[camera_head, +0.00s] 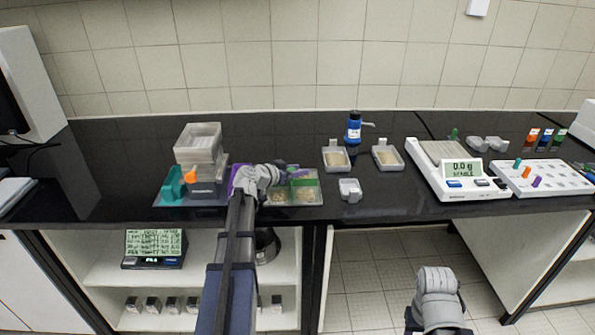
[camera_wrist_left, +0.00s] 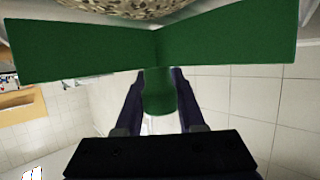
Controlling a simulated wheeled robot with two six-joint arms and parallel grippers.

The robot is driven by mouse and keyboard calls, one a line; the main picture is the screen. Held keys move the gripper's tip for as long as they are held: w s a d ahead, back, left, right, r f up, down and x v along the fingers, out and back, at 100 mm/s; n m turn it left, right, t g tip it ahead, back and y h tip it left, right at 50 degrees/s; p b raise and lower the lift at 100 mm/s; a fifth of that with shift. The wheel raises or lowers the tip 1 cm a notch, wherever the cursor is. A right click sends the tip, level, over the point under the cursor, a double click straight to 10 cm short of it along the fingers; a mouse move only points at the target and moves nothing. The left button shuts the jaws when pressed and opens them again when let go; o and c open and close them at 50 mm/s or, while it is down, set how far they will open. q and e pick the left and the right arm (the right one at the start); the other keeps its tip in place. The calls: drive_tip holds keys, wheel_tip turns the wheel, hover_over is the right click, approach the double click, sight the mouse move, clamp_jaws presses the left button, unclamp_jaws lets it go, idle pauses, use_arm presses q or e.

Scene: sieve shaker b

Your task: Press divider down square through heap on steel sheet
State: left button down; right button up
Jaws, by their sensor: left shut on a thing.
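My left gripper (camera_head: 290,174) is at the middle of the bench, over the sheet area. In the left wrist view it (camera_wrist_left: 158,112) is shut on the round green stem of the divider. The divider (camera_wrist_left: 90,48) has flat green vanes meeting at an angle. In the head view the green divider (camera_head: 306,181) shows just right of the gripper. The grainy brown heap (camera_wrist_left: 130,8) shows past the vanes' edge; whether the vanes touch it is hidden.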

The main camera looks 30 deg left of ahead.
use_arm(q)
drive_tip(key=shift+f, duration=0.15)
drive_tip(key=shift+c, duration=2.2)
unclamp_jaws()
drive_tip(key=shift+p+v, duration=1.05)
drive_tip(key=shift+v, duration=2.2)
drive_tip(key=shift+s+a+r, duration=0.1)
drive_tip(key=shift+s+r, duration=0.15)
drive_tip(key=shift+s, duration=0.4)
drive_tip(key=shift+s+f, duration=0.1)
